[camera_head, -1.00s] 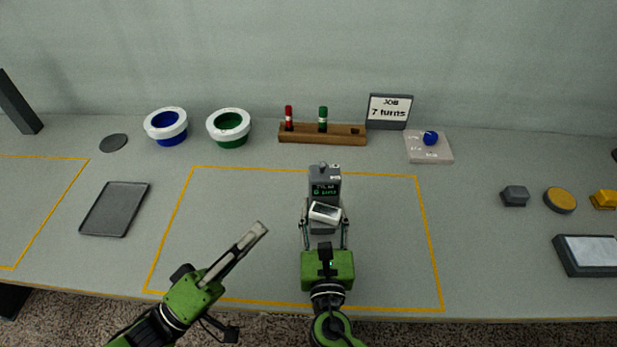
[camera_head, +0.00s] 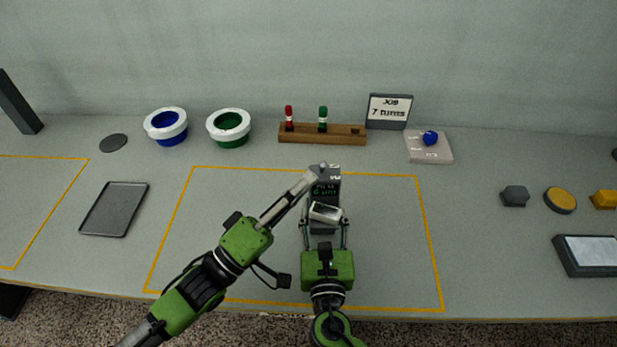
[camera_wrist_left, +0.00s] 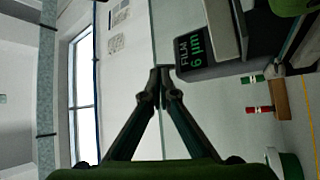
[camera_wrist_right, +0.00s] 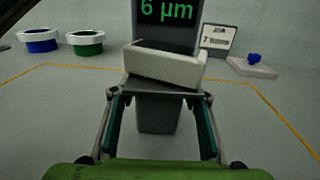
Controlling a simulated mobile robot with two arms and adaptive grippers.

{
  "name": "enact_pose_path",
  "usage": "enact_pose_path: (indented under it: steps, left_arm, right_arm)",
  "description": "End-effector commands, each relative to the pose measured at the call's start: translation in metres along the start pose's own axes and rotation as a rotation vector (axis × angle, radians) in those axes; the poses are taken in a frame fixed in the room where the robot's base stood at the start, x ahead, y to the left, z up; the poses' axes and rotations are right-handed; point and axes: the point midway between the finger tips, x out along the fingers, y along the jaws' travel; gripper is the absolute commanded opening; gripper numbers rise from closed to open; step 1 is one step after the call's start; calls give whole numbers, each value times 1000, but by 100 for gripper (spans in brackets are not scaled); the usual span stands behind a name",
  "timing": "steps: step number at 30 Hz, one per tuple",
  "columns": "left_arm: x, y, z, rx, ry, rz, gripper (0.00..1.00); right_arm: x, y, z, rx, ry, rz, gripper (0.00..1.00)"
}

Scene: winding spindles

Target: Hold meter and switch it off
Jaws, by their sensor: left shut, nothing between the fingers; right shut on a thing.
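The meter (camera_head: 327,191) is a dark grey upright device with a green-lit display and a white block on its front. In the left wrist view its display (camera_wrist_left: 195,50) reads "FILM 6 µm"; the right wrist view also shows the display (camera_wrist_right: 167,10). My right gripper (camera_head: 324,222) is shut on the meter, its fingers on either side of the body below the white block (camera_wrist_right: 165,65). My left gripper (camera_head: 318,171) is shut and empty, with its fingertips at the meter's top left. In the head view they overlap the meter's top; I cannot tell whether they touch.
Behind stand a wooden rack (camera_head: 345,139) with a red and a green marker, a job sign (camera_head: 389,98) reading 7 turns, and a pad with a blue knob (camera_head: 430,153). Blue (camera_head: 166,109) and green (camera_head: 229,113) ringed bowls stand left of them. A tray (camera_head: 113,230) lies left.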

Motion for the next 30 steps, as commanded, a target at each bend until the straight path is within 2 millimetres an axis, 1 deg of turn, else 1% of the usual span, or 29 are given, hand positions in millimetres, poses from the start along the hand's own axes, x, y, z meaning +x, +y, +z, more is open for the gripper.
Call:
enact_pose_path:
  steps: [1,6,18,30]
  left_arm:
    - [5,0,0,1,0,1,0]
    - [12,0,0,0,-1,0,0]
    - [13,0,0,-4,0,-4,0]
    - [14,1,-3,-51,3,-53,0]
  right_arm:
    - [-1,0,-5,-1,9,1,10]
    - [-1,0,-5,-1,9,1,10]
    - [-1,0,-5,-1,9,1,10]
    - [-1,0,-5,-1,9,1,10]
